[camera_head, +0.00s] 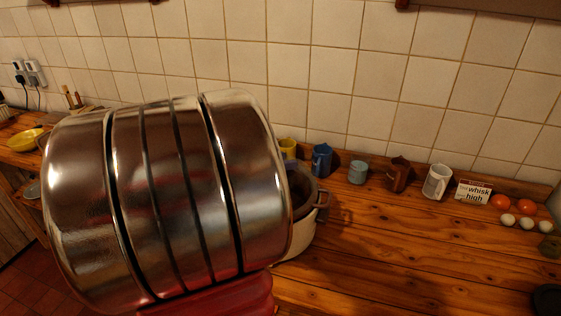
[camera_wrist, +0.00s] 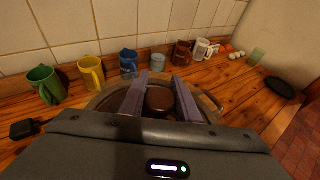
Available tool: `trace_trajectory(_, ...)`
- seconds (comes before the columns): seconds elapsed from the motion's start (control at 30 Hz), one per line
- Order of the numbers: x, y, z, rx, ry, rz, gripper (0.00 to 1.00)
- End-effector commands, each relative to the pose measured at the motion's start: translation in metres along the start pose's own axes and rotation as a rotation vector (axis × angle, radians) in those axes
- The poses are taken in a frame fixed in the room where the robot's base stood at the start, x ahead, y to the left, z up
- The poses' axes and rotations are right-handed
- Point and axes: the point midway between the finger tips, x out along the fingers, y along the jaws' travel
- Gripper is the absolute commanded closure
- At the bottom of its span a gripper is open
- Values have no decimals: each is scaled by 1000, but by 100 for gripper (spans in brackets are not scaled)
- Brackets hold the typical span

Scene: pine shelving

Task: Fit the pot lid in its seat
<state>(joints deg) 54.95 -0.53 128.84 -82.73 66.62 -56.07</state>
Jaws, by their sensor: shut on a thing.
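The pot (camera_head: 298,243), pale with a side handle, stands on the wooden counter in the head view, mostly hidden behind my shiny arm. In the wrist view, the round pot lid (camera_wrist: 108,99) has a dark brown knob (camera_wrist: 160,101). My gripper (camera_wrist: 160,88) has its two purple-grey fingers on either side of this knob, shut on it. The near part of the lid is hidden by the gripper body. I cannot tell whether the lid's rim rests in the pot's seat or is above it.
Along the tiled wall stand a green mug (camera_wrist: 45,85), yellow mug (camera_wrist: 92,73), blue mug (camera_head: 321,160), light-blue cup (camera_head: 357,173), brown jug (camera_head: 398,175) and white mug (camera_head: 436,182). A small sign (camera_head: 473,191), tomatoes (camera_head: 526,207) and eggs (camera_head: 508,219) are at the right.

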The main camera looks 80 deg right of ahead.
Motion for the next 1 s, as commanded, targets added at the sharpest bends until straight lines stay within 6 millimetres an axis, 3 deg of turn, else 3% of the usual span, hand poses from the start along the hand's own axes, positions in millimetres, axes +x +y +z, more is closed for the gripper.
trace_trajectory(1.0,4,0,-12,1,-1,0,100)
